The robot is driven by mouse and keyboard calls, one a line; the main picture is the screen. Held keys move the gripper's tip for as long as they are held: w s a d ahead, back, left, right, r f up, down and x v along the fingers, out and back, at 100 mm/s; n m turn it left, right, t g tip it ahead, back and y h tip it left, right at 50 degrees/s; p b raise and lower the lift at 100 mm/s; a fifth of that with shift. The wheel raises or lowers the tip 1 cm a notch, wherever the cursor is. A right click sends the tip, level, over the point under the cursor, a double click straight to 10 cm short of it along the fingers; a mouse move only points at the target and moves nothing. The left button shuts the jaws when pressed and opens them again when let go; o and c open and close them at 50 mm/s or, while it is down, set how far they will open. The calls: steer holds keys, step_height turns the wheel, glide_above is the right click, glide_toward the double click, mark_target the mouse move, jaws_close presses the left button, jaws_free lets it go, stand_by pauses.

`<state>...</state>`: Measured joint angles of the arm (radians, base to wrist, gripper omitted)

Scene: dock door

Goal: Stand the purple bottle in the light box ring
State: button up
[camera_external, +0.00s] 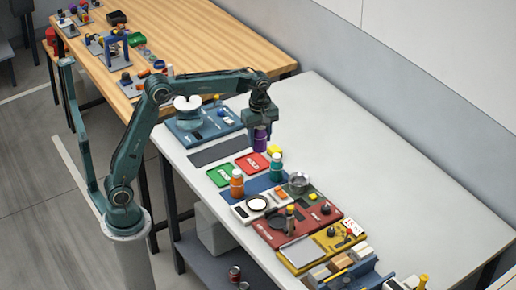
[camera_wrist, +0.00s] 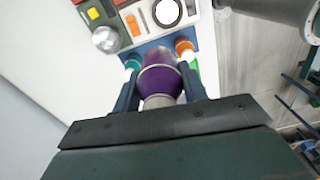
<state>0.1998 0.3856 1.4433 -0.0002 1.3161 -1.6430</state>
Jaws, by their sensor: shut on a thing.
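My gripper (camera_external: 259,126) is shut on the purple bottle (camera_external: 260,140) and holds it above the table, near the red tray. In the wrist view the bottle (camera_wrist: 160,82) sits between the two fingers of my gripper (camera_wrist: 159,90), its far end pointing away from the camera. The light box ring (camera_external: 257,204) is a dark ring around a bright white disc on a pale panel. It also shows at the top of the wrist view (camera_wrist: 167,12). The ring is empty, and the bottle is apart from it.
An orange bottle (camera_external: 237,184) and a teal bottle (camera_external: 276,168) stand on a blue mat between my gripper and the ring. Red (camera_external: 252,163) and green (camera_external: 221,174) trays lie nearby. The table's right side is clear.

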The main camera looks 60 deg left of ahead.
steer(key=s+d+r, duration=0.1)
steer(key=s+d, duration=0.3)
step_height(320, 180, down, 16)
steer(key=shift+w+r, duration=0.2)
steer(key=shift+w, duration=0.05)
stand_by(0.4)
steer(key=shift+a+f, duration=0.1)
steer(key=shift+f, duration=2)
steer(key=shift+f, duration=0.4)
steer(key=o, duration=1.1)
steer(key=shift+r, duration=0.15)
